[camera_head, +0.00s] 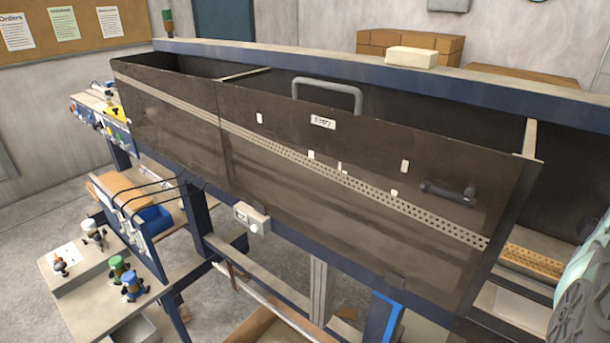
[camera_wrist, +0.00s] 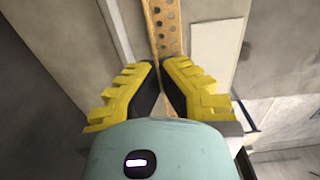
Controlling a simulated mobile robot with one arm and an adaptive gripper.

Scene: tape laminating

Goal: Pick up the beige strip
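The beige strip is a flat, tan, perforated piece. In the head view its visible part (camera_head: 530,262) lies at the lower right, beyond the end of the dark panel. In the wrist view the strip (camera_wrist: 166,28) runs down from the top edge to my gripper (camera_wrist: 159,64). My gripper's yellow fingers have dark pads, and their tips are close together at the strip. A thin tan sliver shows between the pads. I cannot tell whether the pads press on the strip. In the head view only part of my teal gripper body shows at the lower right edge; its fingers are hidden.
A long dark trough panel (camera_head: 290,150) with a perforated grey band and a dark handle (camera_head: 448,192) fills the middle. A pale flat piece (camera_wrist: 215,58) lies right of the strip. A cream block (camera_head: 412,57) sits on the back rail. A lower bench (camera_head: 75,290) holds small bottles.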

